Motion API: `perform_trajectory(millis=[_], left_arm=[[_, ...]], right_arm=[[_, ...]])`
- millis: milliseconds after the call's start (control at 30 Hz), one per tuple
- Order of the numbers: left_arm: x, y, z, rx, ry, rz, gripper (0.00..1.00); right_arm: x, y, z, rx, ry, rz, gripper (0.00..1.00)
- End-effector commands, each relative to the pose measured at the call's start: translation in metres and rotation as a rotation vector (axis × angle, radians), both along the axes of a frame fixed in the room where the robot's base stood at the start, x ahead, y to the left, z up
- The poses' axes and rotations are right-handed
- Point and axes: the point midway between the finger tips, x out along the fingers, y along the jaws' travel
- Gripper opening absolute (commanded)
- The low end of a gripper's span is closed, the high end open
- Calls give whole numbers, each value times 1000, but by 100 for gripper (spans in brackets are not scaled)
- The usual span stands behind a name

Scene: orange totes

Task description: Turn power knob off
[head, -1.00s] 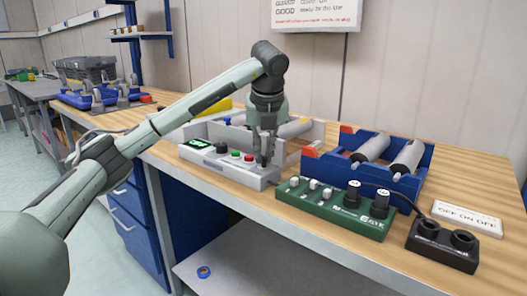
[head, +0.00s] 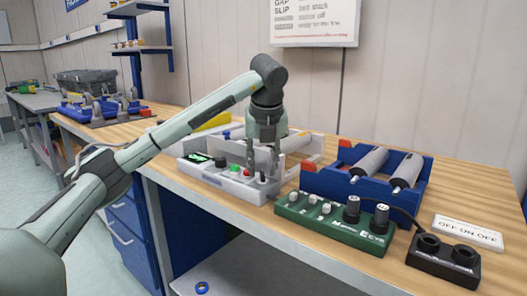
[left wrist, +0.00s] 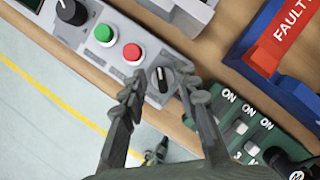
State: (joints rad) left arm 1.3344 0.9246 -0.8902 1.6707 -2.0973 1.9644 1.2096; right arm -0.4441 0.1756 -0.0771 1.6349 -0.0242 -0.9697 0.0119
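A white control box (head: 215,180) on the bench carries a dark screen, a large black knob (left wrist: 72,11), a green button (left wrist: 104,34), a red button (left wrist: 132,53) and a small dark rotary knob (left wrist: 160,78) with a grey pointer bar. No label for power is readable, so I cannot tell which knob is so named. My left gripper (head: 263,172) is over the right end of the box. In the left wrist view my left gripper (left wrist: 161,82) is open, its fingers either side of the small rotary knob, with no clear contact. My right gripper is not in view.
A green switch box (head: 332,222) with black knobs stands right of the gripper. A black two-socket box (head: 443,260) and an "OFF ON OFF" plate (head: 468,231) are further right. The bench's front edge (head: 225,202) is close.

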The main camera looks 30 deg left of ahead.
Motion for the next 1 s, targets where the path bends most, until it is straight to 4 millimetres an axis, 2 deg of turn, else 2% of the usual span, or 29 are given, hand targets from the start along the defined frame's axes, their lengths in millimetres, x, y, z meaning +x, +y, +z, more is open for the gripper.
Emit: perform_trajectory(millis=[300, 500, 733, 1000], left_arm=[[-15, -14, 54, 2, -9, -1, 30], [-24, -22, 83, 1, -8, 0, 30], [-31, -28, 102, 0, -4, 0, 30], [-32, -29, 105, 0, -1, 0, 30]], right_arm=[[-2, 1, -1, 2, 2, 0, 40], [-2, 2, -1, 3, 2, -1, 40], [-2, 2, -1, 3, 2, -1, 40], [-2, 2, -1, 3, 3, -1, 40]])
